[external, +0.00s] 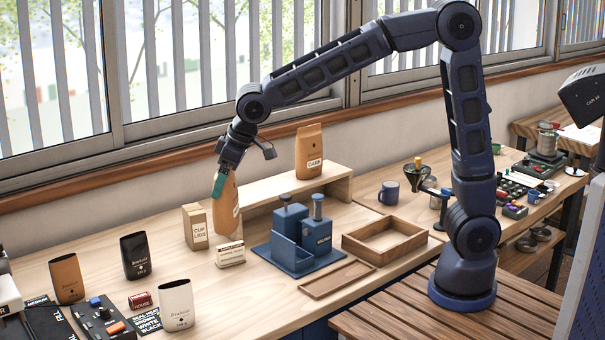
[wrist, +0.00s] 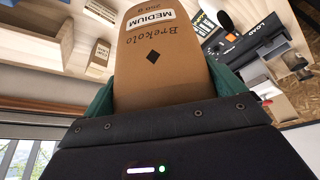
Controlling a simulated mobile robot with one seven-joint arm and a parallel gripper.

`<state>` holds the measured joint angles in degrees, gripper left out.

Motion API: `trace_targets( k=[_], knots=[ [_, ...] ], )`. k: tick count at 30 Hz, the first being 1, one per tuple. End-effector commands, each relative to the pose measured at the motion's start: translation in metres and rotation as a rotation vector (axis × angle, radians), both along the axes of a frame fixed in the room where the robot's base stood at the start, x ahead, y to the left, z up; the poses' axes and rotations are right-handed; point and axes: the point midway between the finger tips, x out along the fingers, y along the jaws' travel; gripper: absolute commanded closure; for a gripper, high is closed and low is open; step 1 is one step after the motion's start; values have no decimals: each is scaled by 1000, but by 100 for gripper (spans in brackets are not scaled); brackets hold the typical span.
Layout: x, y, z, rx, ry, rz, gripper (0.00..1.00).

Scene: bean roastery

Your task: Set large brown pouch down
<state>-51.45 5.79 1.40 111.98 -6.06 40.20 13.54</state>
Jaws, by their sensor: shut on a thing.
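My gripper (external: 218,184), with green fingers, is shut on the top of a large brown pouch (external: 228,212). The pouch hangs below the fingers, nearly upright and slightly tilted. In the wrist view the pouch (wrist: 150,60) shows a white MEDIUM label and dark print, with a green finger on either side. It is above the light wooden table (external: 240,290), right of the CUP LIDS box and behind a small white card. I cannot tell whether its base touches the table. A similar brown pouch (external: 309,155) labelled DARK stands on the wooden shelf (external: 338,187).
The CUP LIDS box (external: 195,228) and card stand (external: 230,254) are close to the held pouch. A blue caddy (external: 290,259) and wooden trays (external: 385,241) stand to the right. Black (external: 135,257), brown (external: 67,279) and white (external: 176,304) pouches stand at front left.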

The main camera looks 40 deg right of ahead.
Motion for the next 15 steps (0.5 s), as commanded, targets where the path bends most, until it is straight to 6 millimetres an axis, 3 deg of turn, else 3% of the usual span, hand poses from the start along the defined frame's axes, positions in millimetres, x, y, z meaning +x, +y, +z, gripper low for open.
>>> trace_targets(
  k=[3, 8, 15],
  knots=[
    [-13, 8, -4, 0, 0, 26, 51],
    [-18, 10, -21, -2, 1, 35, 51],
    [-18, 10, -73, -3, 2, 33, 51]
  ],
)
